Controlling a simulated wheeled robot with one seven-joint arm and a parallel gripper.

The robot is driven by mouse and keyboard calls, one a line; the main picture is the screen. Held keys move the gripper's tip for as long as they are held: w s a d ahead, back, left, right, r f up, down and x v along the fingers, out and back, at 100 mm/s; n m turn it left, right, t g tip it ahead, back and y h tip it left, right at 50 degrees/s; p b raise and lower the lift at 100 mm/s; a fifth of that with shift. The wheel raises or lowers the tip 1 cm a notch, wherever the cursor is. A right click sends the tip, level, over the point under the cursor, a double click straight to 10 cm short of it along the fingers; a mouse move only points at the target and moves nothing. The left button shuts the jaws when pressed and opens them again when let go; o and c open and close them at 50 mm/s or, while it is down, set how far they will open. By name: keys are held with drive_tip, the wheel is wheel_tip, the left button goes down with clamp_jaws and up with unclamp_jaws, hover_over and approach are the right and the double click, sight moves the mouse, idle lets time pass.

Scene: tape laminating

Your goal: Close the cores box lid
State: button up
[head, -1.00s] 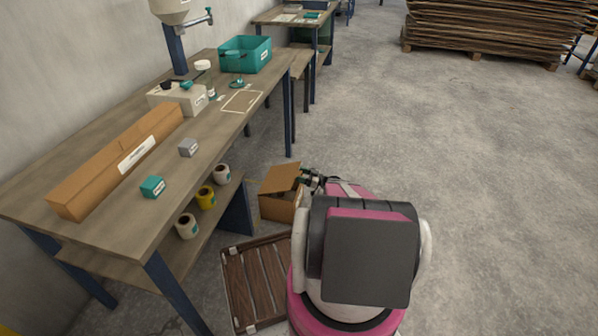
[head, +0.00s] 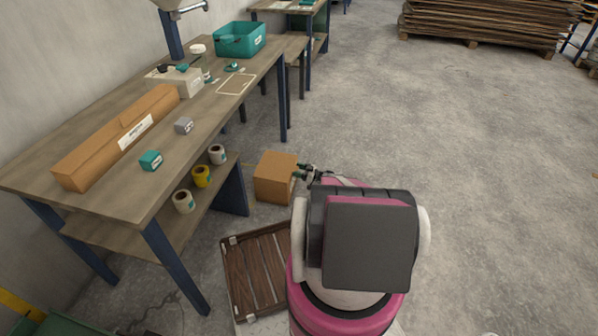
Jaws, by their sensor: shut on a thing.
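The cores box, a brown cardboard carton (head: 272,188), stands on the floor beside the bench. Its lid (head: 277,163) lies flat across the top, and no opening shows from here. My gripper (head: 300,172) is at the box's right edge, at lid height. It is shut on the edge of the lid. The fingertips are small in the picture, and the contact is partly hidden by the gripper itself. The inside of the box is hidden.
A wooden slatted pallet (head: 254,272) lies on the floor in front of the box. The workbench (head: 185,150) stands to the left, with several rolls (head: 201,176) on its lower shelf. A green bin (head: 240,39) stands on the bench. Open floor (head: 470,150) lies to the right.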

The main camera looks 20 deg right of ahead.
drive_tip(key=shift+a+f, duration=0.1)
drive_tip(key=shift+f, duration=0.25)
drive_tip(key=o, duration=1.3)
drive_tip(key=shift+r, duration=0.1)
drive_tip(key=v, duration=1)
drive_tip(key=shift+s+d, duration=0.2)
drive_tip(key=shift+d, duration=0.15)
